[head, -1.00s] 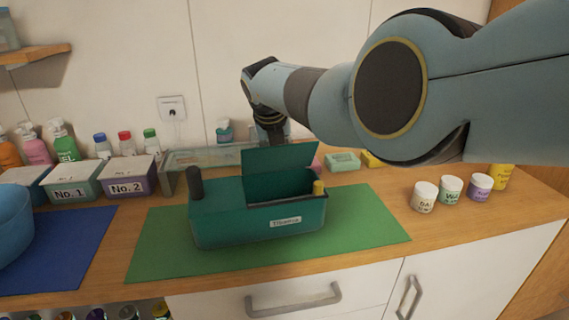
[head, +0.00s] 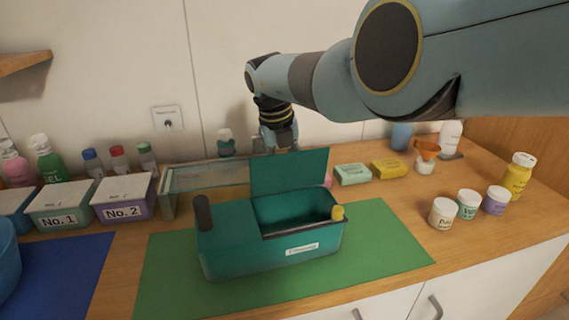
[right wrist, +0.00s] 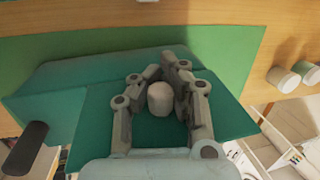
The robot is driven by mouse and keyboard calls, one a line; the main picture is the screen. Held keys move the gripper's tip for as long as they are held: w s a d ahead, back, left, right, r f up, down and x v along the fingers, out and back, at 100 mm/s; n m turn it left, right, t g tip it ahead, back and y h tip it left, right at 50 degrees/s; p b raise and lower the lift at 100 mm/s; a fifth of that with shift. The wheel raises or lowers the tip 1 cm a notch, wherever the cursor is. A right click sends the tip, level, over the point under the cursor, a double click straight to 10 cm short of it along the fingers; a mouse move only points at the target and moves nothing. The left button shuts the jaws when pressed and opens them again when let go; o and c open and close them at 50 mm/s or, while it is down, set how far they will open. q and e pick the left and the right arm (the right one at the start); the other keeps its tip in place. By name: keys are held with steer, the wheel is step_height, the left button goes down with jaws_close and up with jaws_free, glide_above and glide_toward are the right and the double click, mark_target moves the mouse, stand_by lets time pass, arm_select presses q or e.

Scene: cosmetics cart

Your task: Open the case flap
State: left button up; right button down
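The teal case (head: 270,258) stands on the green mat, with a dark upright post at its left end and a yellow piece at its right front. Its flap (head: 290,174) stands raised at the back, leaving the compartment below it uncovered. My right gripper (head: 282,140) is behind the flap, its fingertips partly hidden by it in the head view. In the right wrist view my right gripper (right wrist: 160,72) has its fingers spread either side of a pale round knob (right wrist: 160,98) over the teal flap surface (right wrist: 92,125), with a visible gap beside the knob. My left gripper is out of view.
A glass-sided box (head: 205,178) stands behind the case. Lidded boxes No. 1 (head: 63,208) and No. 2 (head: 124,199) are at left, several small jars (head: 468,205) at right. The green mat (head: 395,245) is clear right of the case.

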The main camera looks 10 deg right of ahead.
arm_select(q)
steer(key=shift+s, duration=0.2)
arm_select(e)
steer(key=c, duration=1.1)
jaws_free()
steer(key=shift+a+r, duration=0.15)
steer(key=shift+r, duration=0.5)
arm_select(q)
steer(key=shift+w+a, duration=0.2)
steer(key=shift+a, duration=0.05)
arm_select(e)
steer(key=v, duration=1)
steer(key=shift+s+r, duration=0.15)
steer(key=shift+r, duration=0.25)
